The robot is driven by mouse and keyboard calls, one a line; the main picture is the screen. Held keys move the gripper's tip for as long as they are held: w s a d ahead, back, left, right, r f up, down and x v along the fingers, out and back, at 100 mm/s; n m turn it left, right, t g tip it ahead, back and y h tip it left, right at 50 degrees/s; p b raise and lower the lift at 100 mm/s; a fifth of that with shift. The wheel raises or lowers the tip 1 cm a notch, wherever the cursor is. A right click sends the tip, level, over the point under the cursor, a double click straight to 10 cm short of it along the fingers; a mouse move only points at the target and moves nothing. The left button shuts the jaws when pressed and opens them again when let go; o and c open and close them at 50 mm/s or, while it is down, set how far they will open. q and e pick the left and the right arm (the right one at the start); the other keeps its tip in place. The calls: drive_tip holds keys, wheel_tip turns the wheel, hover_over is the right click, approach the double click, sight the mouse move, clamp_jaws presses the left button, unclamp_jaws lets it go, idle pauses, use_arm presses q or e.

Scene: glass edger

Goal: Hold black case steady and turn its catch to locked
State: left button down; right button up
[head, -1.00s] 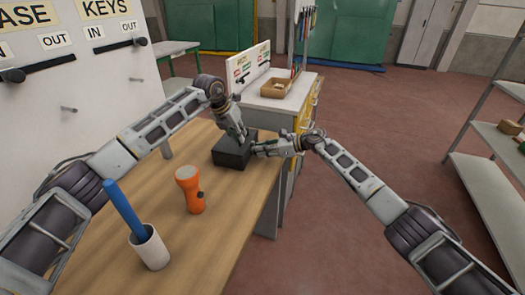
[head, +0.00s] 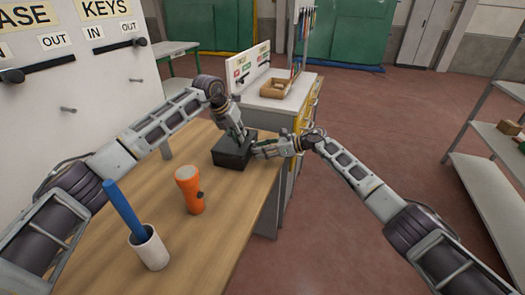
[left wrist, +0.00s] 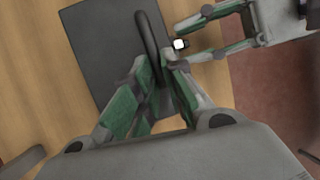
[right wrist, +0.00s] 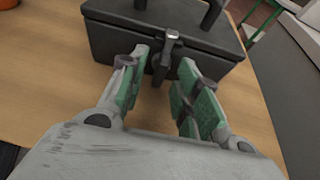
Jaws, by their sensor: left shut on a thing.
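The black case (head: 231,153) stands closed on the wooden table near its right edge. My left gripper (left wrist: 158,72) is shut on the case's arched handle (left wrist: 149,32), above the lid. The case's front shows in the right wrist view (right wrist: 112,38), with a catch (right wrist: 173,36) at the lid's front edge and a dark lever (right wrist: 162,68) pointing down from it. My right gripper (right wrist: 164,62) is open, with one finger on each side of the lever. I cannot tell whether either finger touches it.
An orange flashlight (head: 189,190) stands on the table (head: 222,210) in front of the case. A white cup (head: 149,249) with a blue rod (head: 123,208) is nearer. A grey cabinet with a wooden tray (head: 275,88) stands behind the table.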

drive_tip(key=v, duration=1.2)
idle(0.6)
use_arm(q)
drive_tip(key=c, duration=1.4)
unclamp_jaws()
drive_tip(key=shift+v, duration=5.95)
use_arm(e)
drive_tip(key=shift+f, duration=0.1)
